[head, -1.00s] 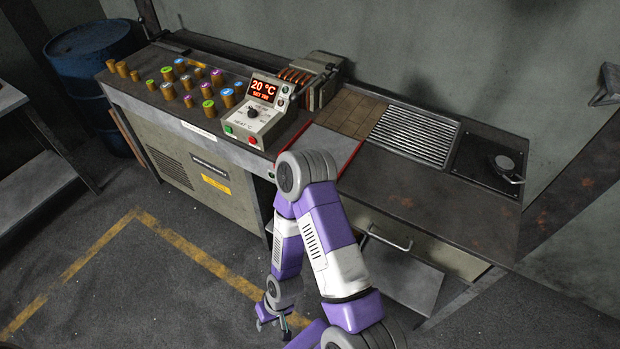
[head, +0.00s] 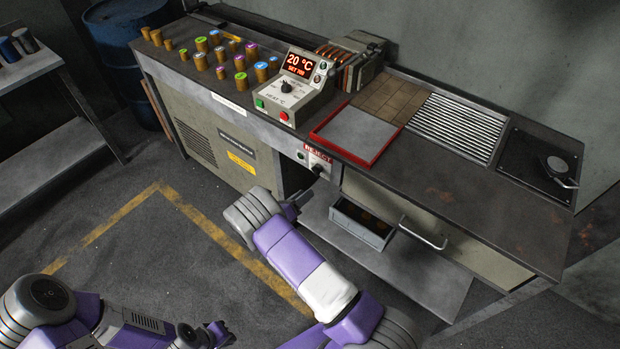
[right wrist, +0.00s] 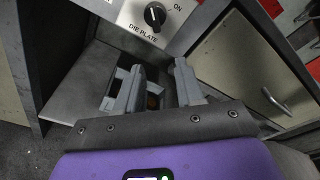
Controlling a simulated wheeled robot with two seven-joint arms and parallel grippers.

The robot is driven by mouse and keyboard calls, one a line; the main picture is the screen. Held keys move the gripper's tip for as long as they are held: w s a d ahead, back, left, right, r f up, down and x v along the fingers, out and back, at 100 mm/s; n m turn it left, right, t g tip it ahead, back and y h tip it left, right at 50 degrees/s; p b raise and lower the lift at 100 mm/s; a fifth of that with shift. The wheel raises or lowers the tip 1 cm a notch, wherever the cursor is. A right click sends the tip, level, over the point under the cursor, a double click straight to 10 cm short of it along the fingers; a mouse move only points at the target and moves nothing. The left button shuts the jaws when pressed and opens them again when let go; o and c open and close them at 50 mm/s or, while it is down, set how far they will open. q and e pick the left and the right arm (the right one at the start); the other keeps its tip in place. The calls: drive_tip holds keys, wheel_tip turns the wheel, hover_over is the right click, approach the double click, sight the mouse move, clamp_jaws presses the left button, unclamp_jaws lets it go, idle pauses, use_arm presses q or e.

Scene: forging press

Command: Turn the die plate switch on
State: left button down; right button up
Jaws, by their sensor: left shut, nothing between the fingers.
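The die plate switch is a black knob (right wrist: 154,15) on a pale panel, with "DIE PLATE" printed below it and "ON" to its right. In the head view the knob (head: 318,169) sits on the bench front, under the REJECT sign. My left gripper (head: 217,334) is shut and empty, low at the bottom, far from the switch.
An open drawer box (head: 362,222) and a shelf (head: 400,262) jut out below the switch. A drawer with a bar handle (head: 424,234) is to the right. Above are a red-rimmed tray (head: 355,135) and a heater control box (head: 290,88) showing 20 °C. The floor at left is clear.

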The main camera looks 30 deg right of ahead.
sight(313, 171)
drive_tip(key=shift+n+t+h, duration=0.4)
drive_tip(key=shift+n+t, duration=0.2)
drive_tip(key=shift+t, duration=0.3)
drive_tip(key=w+d, duration=0.1)
drive_tip(key=d, duration=0.1)
drive_tip(key=w+d+r, duration=0.1)
drive_tip(key=w+d, duration=0.1)
drive_tip(key=w+d+r+b, duration=0.1)
drive_tip(key=w+d, duration=0.1)
drive_tip(key=shift+w+r, duration=0.1)
drive_tip(key=shift+r, duration=0.05)
clamp_jaws()
